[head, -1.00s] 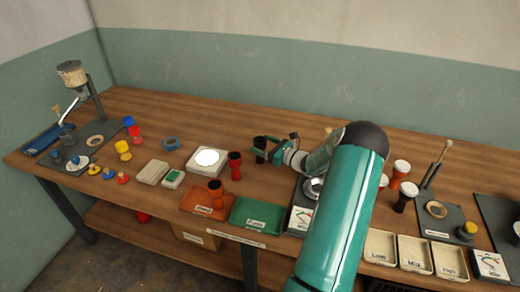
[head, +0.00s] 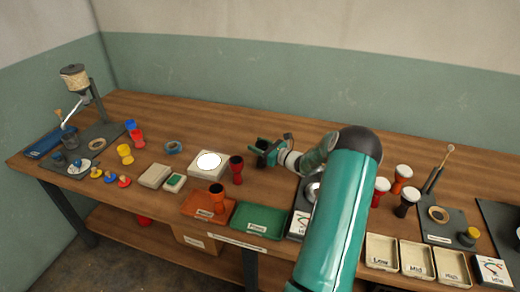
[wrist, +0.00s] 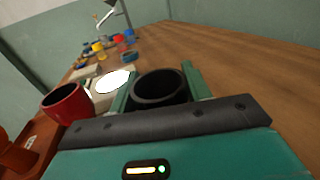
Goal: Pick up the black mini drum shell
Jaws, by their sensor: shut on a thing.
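The black mini drum shell (wrist: 160,84) stands open end up between my two green fingers in the wrist view. My gripper (head: 260,151) is shut on it, with one finger on each side. In the head view the fingers hide most of the shell, right of the red shell (head: 236,169). The red shell also shows at the left in the wrist view (wrist: 67,106), apart from my gripper. I cannot tell whether the black shell's base touches the table.
An orange tray (head: 190,207) with an orange shell (head: 217,197) and a green tray (head: 259,221) lie in front. Red, orange and black drums with white heads stand at the right. The table behind my gripper is clear.

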